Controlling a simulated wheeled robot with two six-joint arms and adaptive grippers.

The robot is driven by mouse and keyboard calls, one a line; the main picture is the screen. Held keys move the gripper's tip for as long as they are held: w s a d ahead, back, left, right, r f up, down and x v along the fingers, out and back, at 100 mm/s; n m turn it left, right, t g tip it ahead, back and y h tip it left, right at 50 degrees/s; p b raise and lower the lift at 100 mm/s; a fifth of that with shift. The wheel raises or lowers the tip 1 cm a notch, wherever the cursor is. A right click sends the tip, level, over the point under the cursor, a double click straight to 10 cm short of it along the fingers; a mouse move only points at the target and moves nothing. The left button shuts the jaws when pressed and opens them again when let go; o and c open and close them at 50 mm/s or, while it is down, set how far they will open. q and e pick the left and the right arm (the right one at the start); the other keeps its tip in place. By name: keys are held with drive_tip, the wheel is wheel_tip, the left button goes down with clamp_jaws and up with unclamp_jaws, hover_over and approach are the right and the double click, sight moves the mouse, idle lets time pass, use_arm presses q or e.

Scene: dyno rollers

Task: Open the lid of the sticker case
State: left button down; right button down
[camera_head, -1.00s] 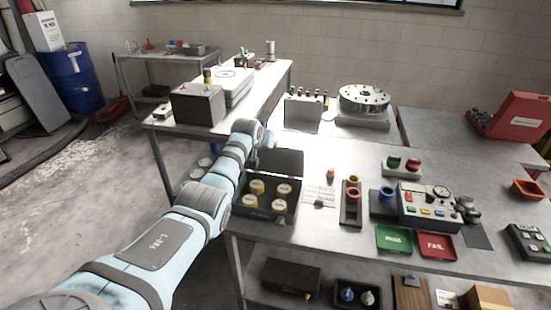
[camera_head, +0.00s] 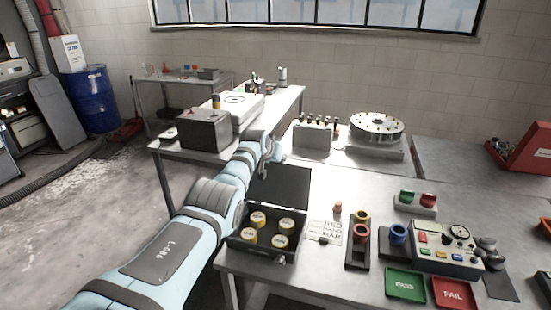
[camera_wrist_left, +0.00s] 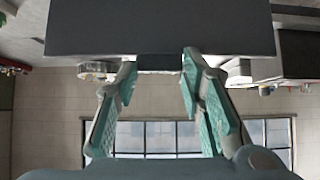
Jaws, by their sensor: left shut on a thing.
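The sticker case (camera_head: 240,238) is a dark box near the left edge of the work table. Several round white-and-yellow sticker rolls (camera_head: 284,225) sit inside it. Its dark lid (camera_head: 280,187) stands raised at the back of the case, with the inside exposed. In the left wrist view the lid (camera_wrist_left: 160,28) is a broad dark panel across the top. My left gripper (camera_head: 270,152) is at the lid's upper edge. In the left wrist view its teal-padded fingertips (camera_wrist_left: 160,64) are on either side of a small dark tab at the lid's edge. My right gripper is not in view.
Right of the case are a printed card (camera_head: 326,233), a dark stand with coloured rings (camera_head: 359,255), a control box (camera_head: 445,249), and green (camera_head: 405,285) and red (camera_head: 453,292) trays. A grey box (camera_head: 203,130) stands on the table behind my left arm.

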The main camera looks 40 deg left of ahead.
use_arm(q)
drive_tip(key=shift+w+r, duration=0.1)
drive_tip(key=shift+r, duration=0.2)
drive_tip(key=c, duration=1.3)
unclamp_jaws()
drive_tip(key=shift+c, duration=0.2)
drive_tip(key=o, duration=0.3)
drive_tip(key=shift+f, duration=0.1)
drive_tip(key=shift+s, duration=0.2)
drive_tip(key=v, duration=1.2)
drive_tip(key=shift+w, duration=0.1)
